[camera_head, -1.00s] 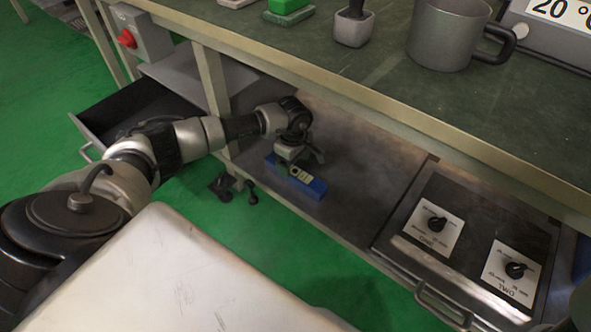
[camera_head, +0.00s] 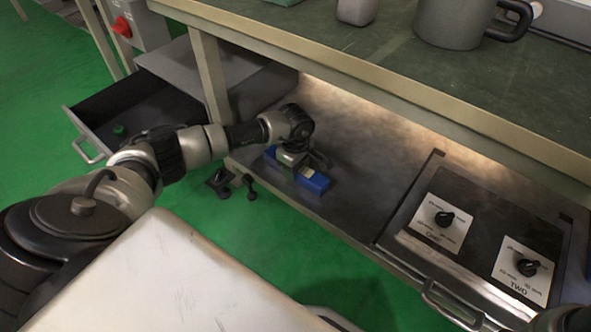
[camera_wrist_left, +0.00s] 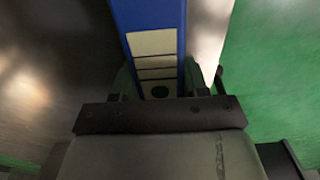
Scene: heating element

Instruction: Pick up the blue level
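The blue level (camera_head: 313,179) lies flat on the lower shelf of the bench, near its front edge. My left gripper (camera_head: 297,158) is down over its middle and hides part of it. In the left wrist view the level (camera_wrist_left: 152,14) runs between the two fingers (camera_wrist_left: 160,84), with pale panels and a dark green round spot on its top. The fingers are close beside its long sides; I cannot tell whether they touch it.
An open drawer (camera_head: 90,118) stands left of the shelf. A panel with two black knobs (camera_head: 482,240) sits to the right. The bench top (camera_head: 375,50) overhangs the shelf and holds a grey mug (camera_head: 452,22). The shelf right of the level is clear.

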